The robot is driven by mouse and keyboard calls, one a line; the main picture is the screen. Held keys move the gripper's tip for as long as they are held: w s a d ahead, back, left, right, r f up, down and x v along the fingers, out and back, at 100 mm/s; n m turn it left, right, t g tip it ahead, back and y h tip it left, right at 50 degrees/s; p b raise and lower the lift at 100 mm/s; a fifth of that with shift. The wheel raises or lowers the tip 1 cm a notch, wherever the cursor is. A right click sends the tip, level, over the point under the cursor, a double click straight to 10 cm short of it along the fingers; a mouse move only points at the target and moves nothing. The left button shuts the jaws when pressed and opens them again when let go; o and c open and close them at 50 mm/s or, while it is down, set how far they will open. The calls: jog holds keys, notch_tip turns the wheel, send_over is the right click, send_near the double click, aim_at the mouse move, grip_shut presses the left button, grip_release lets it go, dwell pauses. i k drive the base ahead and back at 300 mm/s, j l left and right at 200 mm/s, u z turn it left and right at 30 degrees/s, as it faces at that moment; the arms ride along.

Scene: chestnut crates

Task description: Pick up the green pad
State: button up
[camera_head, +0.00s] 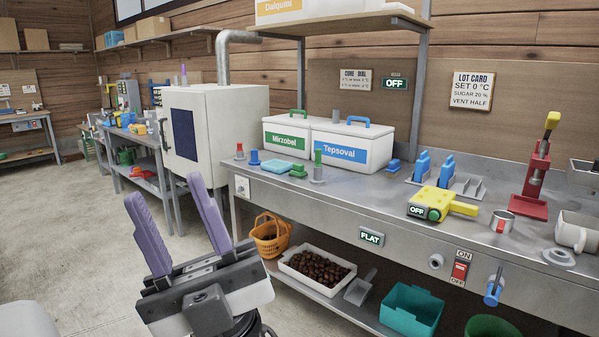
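A blue knob (254,158), a red peg (239,152) and a green-topped post (318,165) stand around the pad. The white Mirzobel box (287,137) is behind it. A white oven cabinet (205,130) stands left of the bench. Open floor lies at left.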

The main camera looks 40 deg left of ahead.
aim_at(298, 170)
jog(key=u, duration=1.35)
jog(key=i+l+u, duration=0.2)
jog(key=i, duration=0.45)
jog(key=i+l+u, duration=0.25)
jog(key=i, duration=0.35)
jog(key=i+l+u, duration=0.2)
jog(key=i+l, duration=0.15)
jog(key=i, duration=0.3)
jog(key=i+l+u, duration=0.25)
jog(key=i+l, duration=0.25)
jog(key=i, duration=0.05)
